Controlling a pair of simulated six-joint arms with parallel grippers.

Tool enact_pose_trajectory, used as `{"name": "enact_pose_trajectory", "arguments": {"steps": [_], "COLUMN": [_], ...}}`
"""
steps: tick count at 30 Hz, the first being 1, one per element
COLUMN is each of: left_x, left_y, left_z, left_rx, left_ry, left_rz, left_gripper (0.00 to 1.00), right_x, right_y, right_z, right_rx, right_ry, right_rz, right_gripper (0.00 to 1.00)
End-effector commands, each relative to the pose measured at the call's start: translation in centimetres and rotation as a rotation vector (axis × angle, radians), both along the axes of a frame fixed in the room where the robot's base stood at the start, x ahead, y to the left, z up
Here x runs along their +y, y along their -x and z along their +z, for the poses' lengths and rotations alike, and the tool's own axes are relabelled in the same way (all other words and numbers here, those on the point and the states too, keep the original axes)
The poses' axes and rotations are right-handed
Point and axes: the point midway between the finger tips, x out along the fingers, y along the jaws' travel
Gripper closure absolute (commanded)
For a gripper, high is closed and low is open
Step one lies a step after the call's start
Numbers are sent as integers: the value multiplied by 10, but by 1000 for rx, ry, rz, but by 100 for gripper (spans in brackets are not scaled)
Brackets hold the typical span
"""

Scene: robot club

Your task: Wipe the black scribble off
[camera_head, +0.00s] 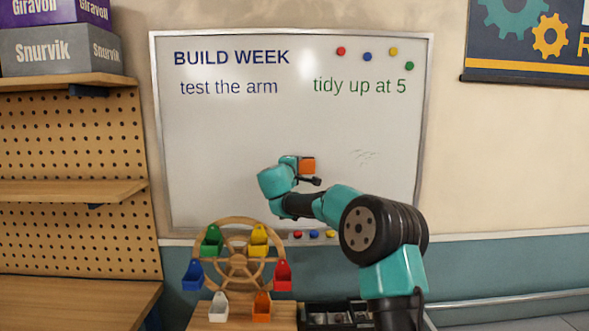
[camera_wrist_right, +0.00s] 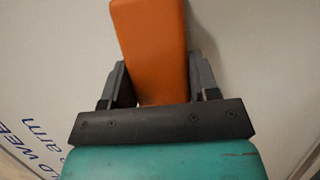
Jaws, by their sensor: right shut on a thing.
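My right gripper (camera_head: 313,172) is in front of the board, left of these marks. It is shut on an orange block-shaped eraser (camera_head: 308,166), which also shows between the fingers in the right wrist view (camera_wrist_right: 150,45). I cannot tell whether the eraser touches the board. The board behind my right arm is partly hidden. My left gripper is not in view.
Blue "BUILD WEEK" (camera_head: 231,57), "test the arm" (camera_head: 229,87) and green "tidy up at 5" (camera_head: 359,87) are written above. Several round magnets (camera_head: 367,57) sit at the top right. A toy Ferris wheel (camera_head: 238,262) stands below, beside a black tray (camera_head: 335,314).

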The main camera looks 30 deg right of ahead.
Motion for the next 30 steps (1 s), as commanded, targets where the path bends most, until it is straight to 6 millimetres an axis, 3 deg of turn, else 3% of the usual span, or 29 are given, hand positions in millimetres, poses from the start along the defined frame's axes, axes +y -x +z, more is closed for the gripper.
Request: {"name": "enact_pose_trajectory", "arguments": {"steps": [15,29,30], "left_x": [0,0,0], "left_y": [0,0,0], "left_z": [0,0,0], "left_rx": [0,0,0], "left_ry": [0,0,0], "left_rz": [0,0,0], "left_gripper": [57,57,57], "right_x": [-29,-31,-31], "right_y": [20,18,18], "right_z": [-1,0,0], "right_rx": [1,0,0], "right_ry": [-1,0,0], "right_rz": [-2,-1,-1], "right_gripper": [67,67,72]}}
